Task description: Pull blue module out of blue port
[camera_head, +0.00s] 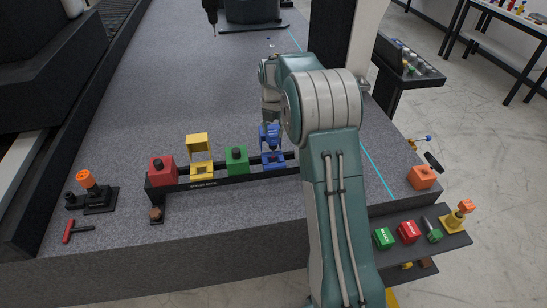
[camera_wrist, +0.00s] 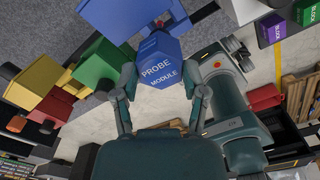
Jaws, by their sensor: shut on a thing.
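The blue module (camera_wrist: 160,66), lettered "PROBE MODULE", is between the two fingers of my gripper (camera_wrist: 163,84) in the wrist view. The gripper is shut on it. The blue port (camera_wrist: 122,14) lies just beyond the module there. In the head view the blue port (camera_head: 273,161) stands near the right end of the black rack, with my gripper (camera_head: 269,122) over it and the blue module (camera_head: 270,136) at its top. My arm hides the rack's right end. I cannot tell how deep the module sits in the port.
The black rack (camera_head: 217,181) also bears a red block (camera_head: 162,171), a yellow frame (camera_head: 201,168) and a green block (camera_head: 237,161). An orange-topped fixture (camera_head: 100,196) and red hex key (camera_head: 68,231) lie left. A side shelf (camera_head: 455,241) holds several blocks. Granite behind the rack is clear.

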